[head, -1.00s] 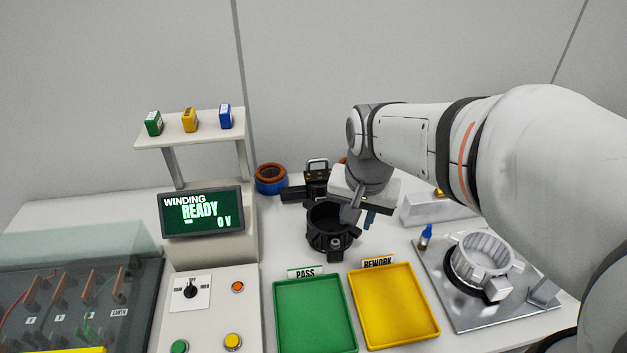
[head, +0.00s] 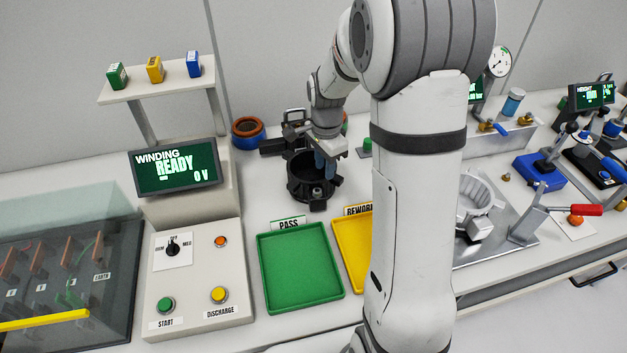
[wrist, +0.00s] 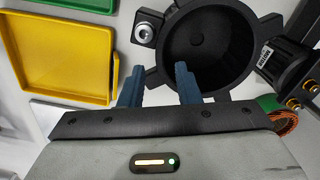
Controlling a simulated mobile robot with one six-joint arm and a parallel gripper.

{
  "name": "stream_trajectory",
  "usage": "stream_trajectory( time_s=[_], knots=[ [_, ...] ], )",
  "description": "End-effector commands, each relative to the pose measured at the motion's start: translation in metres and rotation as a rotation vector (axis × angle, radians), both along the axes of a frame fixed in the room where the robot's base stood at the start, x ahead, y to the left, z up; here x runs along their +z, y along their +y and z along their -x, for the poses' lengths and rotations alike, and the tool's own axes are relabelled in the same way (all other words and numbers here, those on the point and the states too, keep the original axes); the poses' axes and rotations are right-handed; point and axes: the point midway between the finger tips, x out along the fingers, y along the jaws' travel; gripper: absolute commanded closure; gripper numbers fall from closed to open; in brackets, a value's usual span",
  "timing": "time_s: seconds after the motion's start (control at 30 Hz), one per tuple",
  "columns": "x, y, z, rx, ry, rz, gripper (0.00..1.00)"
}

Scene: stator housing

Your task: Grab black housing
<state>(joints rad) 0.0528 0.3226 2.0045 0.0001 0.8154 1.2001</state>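The black housing (head: 309,190) is a round, open-topped cup with lugs around its rim, standing upright on the bench behind the green tray. In the wrist view the housing (wrist: 205,45) fills the top centre, and I look down into its dark bore. My gripper (head: 326,168) is over the right side of the housing, pointing down. In the wrist view my gripper (wrist: 160,72) has its two blue fingers apart. The right finger overlaps the near rim and the left one lies beside it, outside the bore. Whether they touch the wall, and their depth, I cannot tell.
The green PASS tray (head: 300,265) and yellow REWORK tray (head: 350,250) lie empty in front. A dark fixture (head: 293,135) stands close behind the housing. A metal plate with a pale ring housing (head: 476,200) is right, partly hidden by my arm.

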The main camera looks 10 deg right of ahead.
Motion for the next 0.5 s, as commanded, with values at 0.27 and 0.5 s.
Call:
stream_trajectory(
  time_s=[0.27, 0.5],
  knots=[
    [-0.038, 0.005, 0.000, 0.001, 0.002, 0.000, 0.70],
    [-0.043, 0.005, 0.000, 0.001, -0.001, 0.001, 0.70]
  ],
)
